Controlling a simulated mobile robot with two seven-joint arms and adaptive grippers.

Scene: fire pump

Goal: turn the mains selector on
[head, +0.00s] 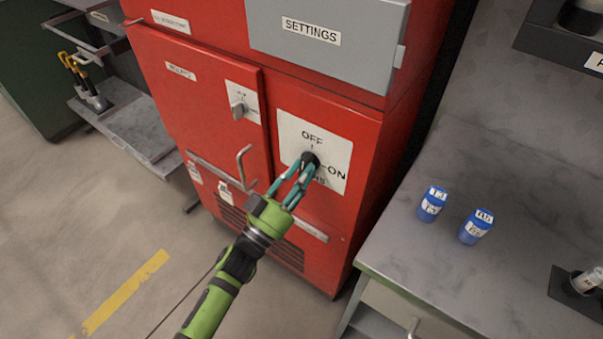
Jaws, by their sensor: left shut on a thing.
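The mains selector (310,160) is a dark knob on a white plate (334,148) on the front of the red cabinet (345,226). The plate reads OFF above the knob and ON to its right. My left gripper (305,168) is shut on the knob, its teal fingers reaching up from below. The fingers cover part of the knob and of the lettering below it, so I cannot tell which mark the knob points at. My right gripper is not in view.
A grey SETTINGS box (325,36) juts out above the plate. A smaller switch (238,109) and a bent handle (243,165) are to the left. Blue containers (432,203) stand on the grey worktop (430,262) at the right.

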